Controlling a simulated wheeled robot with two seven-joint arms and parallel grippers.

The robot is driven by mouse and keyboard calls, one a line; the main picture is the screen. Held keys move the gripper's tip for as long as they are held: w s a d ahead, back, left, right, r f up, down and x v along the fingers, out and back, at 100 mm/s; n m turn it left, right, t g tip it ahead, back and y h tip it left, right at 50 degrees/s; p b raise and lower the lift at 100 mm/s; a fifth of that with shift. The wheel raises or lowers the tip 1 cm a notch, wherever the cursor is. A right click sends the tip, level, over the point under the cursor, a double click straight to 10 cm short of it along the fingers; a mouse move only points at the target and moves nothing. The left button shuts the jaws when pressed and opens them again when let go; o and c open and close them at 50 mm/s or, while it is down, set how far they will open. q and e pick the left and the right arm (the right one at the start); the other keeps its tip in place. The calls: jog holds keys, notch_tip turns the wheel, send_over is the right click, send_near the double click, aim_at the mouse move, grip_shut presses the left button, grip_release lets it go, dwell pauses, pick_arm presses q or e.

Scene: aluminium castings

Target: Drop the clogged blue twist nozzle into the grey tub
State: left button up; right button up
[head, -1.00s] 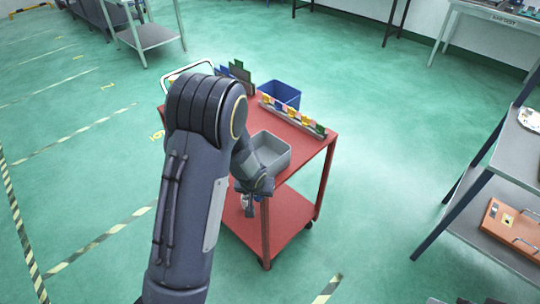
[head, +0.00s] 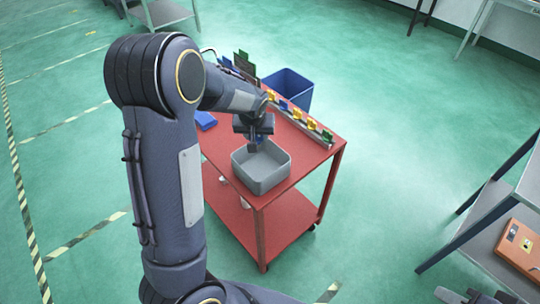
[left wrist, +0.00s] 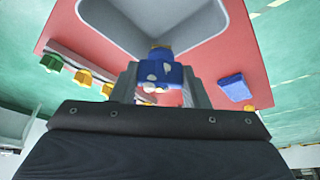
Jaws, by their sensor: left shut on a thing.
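The grey tub (head: 243,171) stands on the top of the red cart (head: 311,150), open side up. My left gripper (head: 258,145) points down at the tub's far side, low by its rim. It is shut on the blue twist nozzle (left wrist: 160,72), which has pale spots. In the left wrist view the nozzle sits between the fingers, in front of the tub wall (left wrist: 205,32). In the head view the nozzle is mostly hidden by the fingers. A dark piece at the bottom right edge looks like my right gripper (head: 474,297); its jaws are unclear.
A rail of coloured pieces (head: 305,122) runs along the cart's far right edge. A blue bin (head: 290,88) is behind it. A small blue block (head: 205,120) lies left of the tub, with upright panels (head: 243,66) beyond. A grey shelf with an orange case (head: 520,248) stands right.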

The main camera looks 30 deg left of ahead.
pick_arm(q)
jog(key=shift+w+f, duration=0.1)
jog(key=shift+f, duration=0.1)
jog(key=shift+s+f+b, duration=0.25)
jog(key=shift+f+b, duration=0.35)
notch_tip(320, 180, down, 4)
jog(key=b, duration=0.3)
jog(key=shift+w+f, duration=0.1)
jog(key=shift+f, duration=0.1)
jog(key=o, duration=1.1)
jog(key=shift+c, duration=0.2)
jog(key=shift+r, duration=0.1)
